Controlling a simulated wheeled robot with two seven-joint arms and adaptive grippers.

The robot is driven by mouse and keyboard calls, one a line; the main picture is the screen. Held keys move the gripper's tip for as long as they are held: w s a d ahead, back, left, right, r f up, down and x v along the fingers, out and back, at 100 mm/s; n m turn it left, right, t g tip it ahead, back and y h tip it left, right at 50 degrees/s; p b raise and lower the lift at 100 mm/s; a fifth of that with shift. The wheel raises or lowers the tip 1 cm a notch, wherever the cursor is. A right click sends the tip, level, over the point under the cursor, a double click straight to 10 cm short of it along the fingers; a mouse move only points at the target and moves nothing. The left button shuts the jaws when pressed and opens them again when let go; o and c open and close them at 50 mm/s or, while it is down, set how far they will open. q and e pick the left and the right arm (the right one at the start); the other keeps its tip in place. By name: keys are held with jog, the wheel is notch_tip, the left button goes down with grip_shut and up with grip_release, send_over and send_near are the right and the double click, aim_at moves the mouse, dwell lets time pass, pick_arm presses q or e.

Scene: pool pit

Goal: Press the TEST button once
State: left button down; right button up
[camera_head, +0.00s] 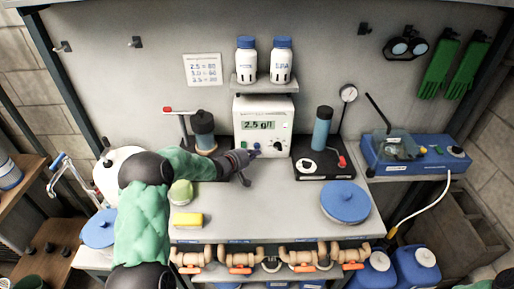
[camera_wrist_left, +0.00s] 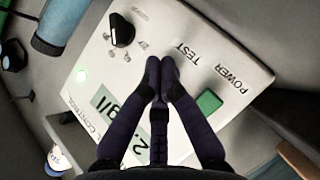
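The white control box (camera_head: 264,107) stands at the back of the bench, its display reading 2.5 g/l. In the left wrist view, its panel (camera_wrist_left: 225,45) shows turned over, with the words TEST (camera_wrist_left: 188,54) and POWER (camera_wrist_left: 230,80), a green switch (camera_wrist_left: 208,102) and a black knob (camera_wrist_left: 122,32). My left gripper (camera_head: 251,155) is at the lower front of the box. In the left wrist view, its fingertips (camera_wrist_left: 161,62) are together, beside the word TEST. The TEST button itself does not show; the fingers may cover it. I cannot tell whether they touch the panel. My right gripper is not in view.
A blue cylinder on a black stand (camera_head: 323,128) is right of the box. A dark-topped jar (camera_head: 203,131) stands left. A shelf with two white bottles (camera_head: 281,62) is above. A blue lid (camera_head: 345,201), yellow sponge (camera_head: 187,220) and green-topped jar (camera_head: 181,191) are on the bench.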

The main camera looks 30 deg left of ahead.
pick_arm(q)
jog(key=shift+s+d+p, duration=0.15)
jog(key=shift+s+d, duration=0.3)
jog(key=shift+s, duration=0.25)
jog(key=shift+s+d+p, duration=0.1)
jog(key=shift+s+d, duration=0.3)
jog(key=shift+s, duration=0.35)
jog(key=shift+s+d+p, duration=0.15)
jog(key=shift+s+d, duration=0.3)
jog(key=shift+s, duration=0.25)
